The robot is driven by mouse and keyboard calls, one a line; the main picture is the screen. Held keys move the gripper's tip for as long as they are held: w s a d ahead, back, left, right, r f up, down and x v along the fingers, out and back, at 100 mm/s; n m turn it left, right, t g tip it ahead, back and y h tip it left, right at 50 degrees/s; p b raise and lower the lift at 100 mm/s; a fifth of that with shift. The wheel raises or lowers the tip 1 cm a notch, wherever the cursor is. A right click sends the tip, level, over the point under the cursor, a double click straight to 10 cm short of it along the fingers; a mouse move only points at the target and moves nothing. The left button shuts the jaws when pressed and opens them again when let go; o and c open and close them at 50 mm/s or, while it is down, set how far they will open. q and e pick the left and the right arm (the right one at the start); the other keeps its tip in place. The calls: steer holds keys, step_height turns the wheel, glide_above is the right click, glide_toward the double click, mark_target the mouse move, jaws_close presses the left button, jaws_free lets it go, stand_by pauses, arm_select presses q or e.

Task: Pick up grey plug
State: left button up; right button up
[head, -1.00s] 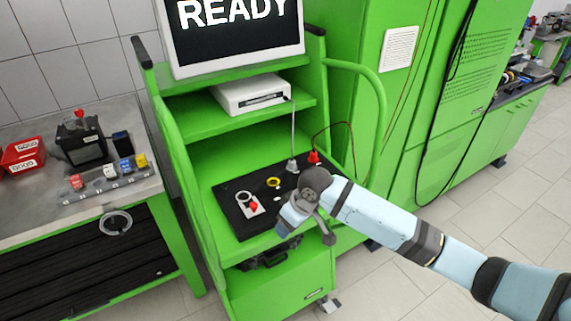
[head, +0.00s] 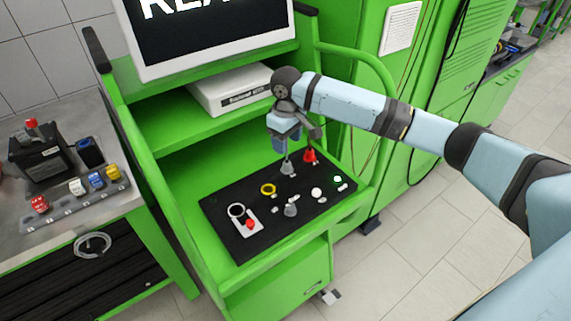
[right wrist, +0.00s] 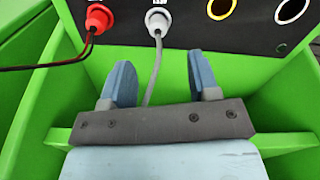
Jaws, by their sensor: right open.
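The grey plug (head: 288,168) stands in the black panel (head: 225,215) of the green cart, at the panel's back edge beside a red plug (head: 310,156). My right gripper (head: 286,143) is open and empty just above the grey plug in the head view. In the right wrist view the grey plug (right wrist: 157,20) and its grey cable lie beyond and between the two blue fingers (right wrist: 162,75), apart from them. The red plug (right wrist: 98,18) with a dark red cable is left of it. My left gripper is not in view.
The panel also carries a yellow ring (head: 268,189), a grey knob (head: 290,210) and a red switch (head: 249,224). A white box (head: 230,90) sits on the shelf above, under the monitor (head: 210,35). Green side rails flank the cart.

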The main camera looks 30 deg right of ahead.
mark_target(287, 162)
steer(key=f, duration=0.4)
steer(key=shift+w, duration=0.25)
steer(key=shift+f+p, duration=0.35)
steer(key=shift+f, duration=0.15)
step_height(287, 162, down, 4)
steer(key=shift+s+d+r+p, duration=0.1)
steer(key=shift+r+p, duration=0.1)
steer(key=shift+p, duration=0.15)
steer(key=shift+f, duration=0.4)
steer(key=c, duration=0.9)
